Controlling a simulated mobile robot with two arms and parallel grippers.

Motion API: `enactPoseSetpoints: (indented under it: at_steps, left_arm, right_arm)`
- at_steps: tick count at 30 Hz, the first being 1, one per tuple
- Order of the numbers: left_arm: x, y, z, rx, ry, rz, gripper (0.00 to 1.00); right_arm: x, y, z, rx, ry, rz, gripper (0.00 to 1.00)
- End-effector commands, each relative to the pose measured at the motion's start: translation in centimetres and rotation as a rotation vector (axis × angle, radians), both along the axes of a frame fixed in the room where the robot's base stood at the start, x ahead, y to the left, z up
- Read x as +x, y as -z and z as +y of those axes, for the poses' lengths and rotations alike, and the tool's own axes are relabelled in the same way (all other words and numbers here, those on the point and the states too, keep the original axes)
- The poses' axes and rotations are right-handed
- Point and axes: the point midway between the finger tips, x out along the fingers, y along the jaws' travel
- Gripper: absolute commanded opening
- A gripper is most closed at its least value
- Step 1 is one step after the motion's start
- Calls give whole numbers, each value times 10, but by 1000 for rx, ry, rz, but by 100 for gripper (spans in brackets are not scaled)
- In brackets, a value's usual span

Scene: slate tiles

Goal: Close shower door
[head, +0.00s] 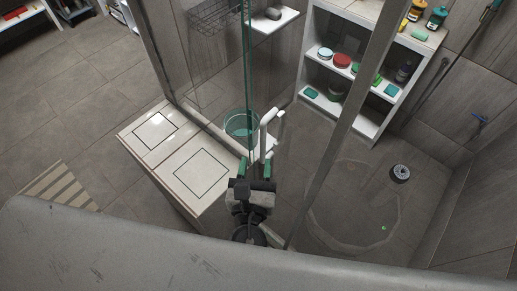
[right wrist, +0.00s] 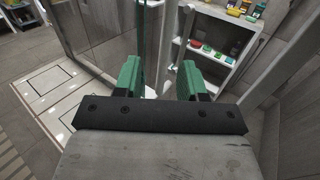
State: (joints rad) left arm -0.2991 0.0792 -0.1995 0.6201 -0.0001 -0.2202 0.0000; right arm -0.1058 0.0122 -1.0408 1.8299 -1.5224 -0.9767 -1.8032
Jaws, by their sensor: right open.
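The glass shower door (head: 247,70) shows nearly edge-on as a green-edged upright pane in the head view and stands open. A white handle (head: 265,133) is on it, low in the middle of the picture. My right gripper (head: 257,165) is open just in front of the handle, its green fingers spread toward it. I see no grip on the handle. In the right wrist view the open fingers (right wrist: 160,80) stand either side of the picture's middle, with the door's edge (right wrist: 141,40) by the left finger. The handle is mostly hidden there. My left gripper is out of view.
A metal frame post (head: 352,120) rises right of the door. A white shelf (head: 378,127) with bottles and jars stands behind it. A low tiled ledge (head: 150,160) lies to the left. A round dark object (head: 399,173) sits on the shower floor at right.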

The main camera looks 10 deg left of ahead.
Motion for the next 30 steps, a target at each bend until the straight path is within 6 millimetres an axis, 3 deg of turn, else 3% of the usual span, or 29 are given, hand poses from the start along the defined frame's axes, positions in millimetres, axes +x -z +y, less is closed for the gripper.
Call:
enactPoseSetpoints:
  at_steps: [3,9,26,30]
  left_arm:
    - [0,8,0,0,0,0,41]
    - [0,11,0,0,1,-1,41]
    - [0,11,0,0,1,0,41]
    - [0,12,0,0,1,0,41]
  right_arm:
    - [-22,3,-1,2,-2,2,41]
    - [-40,1,-2,0,-1,1,41]
    - [-42,0,-2,0,-1,0,41]
    - [-38,15,-2,17,-7,33,41]
